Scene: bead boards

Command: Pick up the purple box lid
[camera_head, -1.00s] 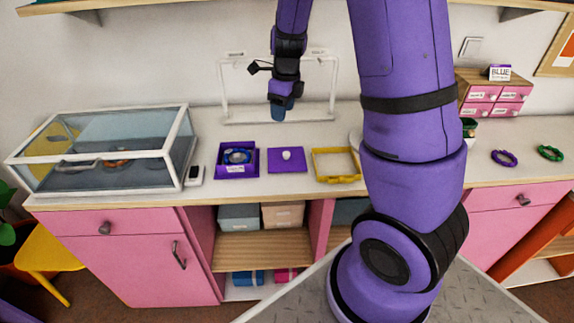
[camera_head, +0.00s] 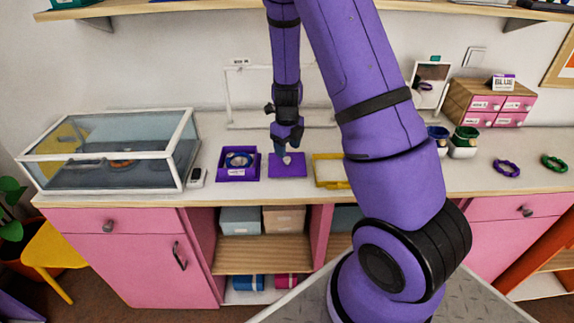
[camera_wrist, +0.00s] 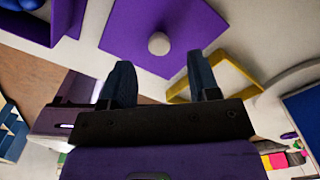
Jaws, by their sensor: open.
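The purple box lid (camera_head: 287,170) lies flat on the counter, a square plate with a small pale round knob (camera_head: 287,159) in its middle. In the wrist view the lid (camera_wrist: 125,35) fills the upper middle, and its knob (camera_wrist: 159,43) is just beyond my fingertips. My gripper (camera_head: 286,146) is above the lid, pointing down at the knob. It is open and empty; in the wrist view its two dark fingers (camera_wrist: 160,75) stand apart, with the knob between their lines.
A yellow frame (camera_head: 330,172) lies right of the lid, partly behind my arm. A glass case (camera_head: 112,160) stands at the left with a small dark device (camera_head: 196,178) beside it. Cups (camera_head: 463,143) and bracelets (camera_head: 507,168) are at the right. The counter's front strip is clear.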

